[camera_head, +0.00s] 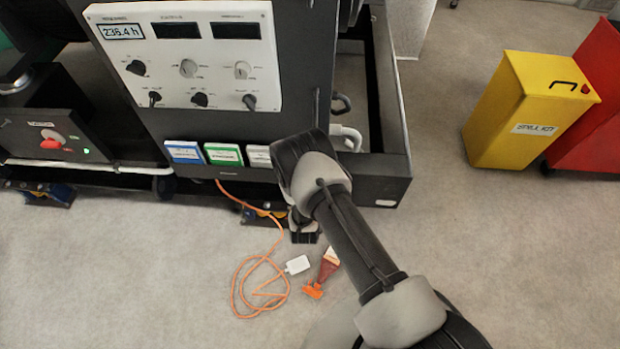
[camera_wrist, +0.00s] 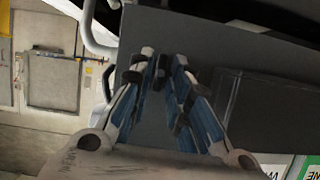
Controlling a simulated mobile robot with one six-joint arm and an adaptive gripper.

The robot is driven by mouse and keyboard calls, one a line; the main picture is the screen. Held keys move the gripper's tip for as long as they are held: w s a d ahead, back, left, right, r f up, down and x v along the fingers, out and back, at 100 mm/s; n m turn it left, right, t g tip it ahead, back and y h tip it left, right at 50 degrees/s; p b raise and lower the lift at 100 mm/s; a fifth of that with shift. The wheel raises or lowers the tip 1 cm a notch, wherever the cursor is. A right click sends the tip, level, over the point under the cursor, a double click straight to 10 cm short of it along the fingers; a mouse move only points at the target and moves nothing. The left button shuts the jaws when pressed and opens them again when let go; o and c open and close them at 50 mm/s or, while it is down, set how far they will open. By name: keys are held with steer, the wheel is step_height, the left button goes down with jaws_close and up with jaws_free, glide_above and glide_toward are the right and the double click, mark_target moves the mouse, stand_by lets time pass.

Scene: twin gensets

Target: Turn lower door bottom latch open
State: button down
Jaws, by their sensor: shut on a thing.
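In the wrist view my gripper (camera_wrist: 164,62) has both fingers reaching up the picture, with their tips close together against a dark grey panel (camera_wrist: 230,50). The jaws are shut on a small dark part at the panel, which I take to be the bottom latch; the fingers hide most of it, and its angle cannot be told. In the head view my wrist covers the gripper and the latch. My arm reaches in at the right end of the genset's control cabinet (camera_head: 297,60).
Labelled binders (camera_head: 185,152) sit low on the cabinet front, left of my wrist. A yellow spill kit bin (camera_head: 505,115) stands at right.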

steer(key=shift+w+r+n, duration=0.1)
steer(key=shift+n, duration=0.2)
stand_by(0.4)
steer(key=c, duration=1.5)
jaws_free()
steer(key=v, duration=1.2)
steer(key=shift+a, duration=0.15)
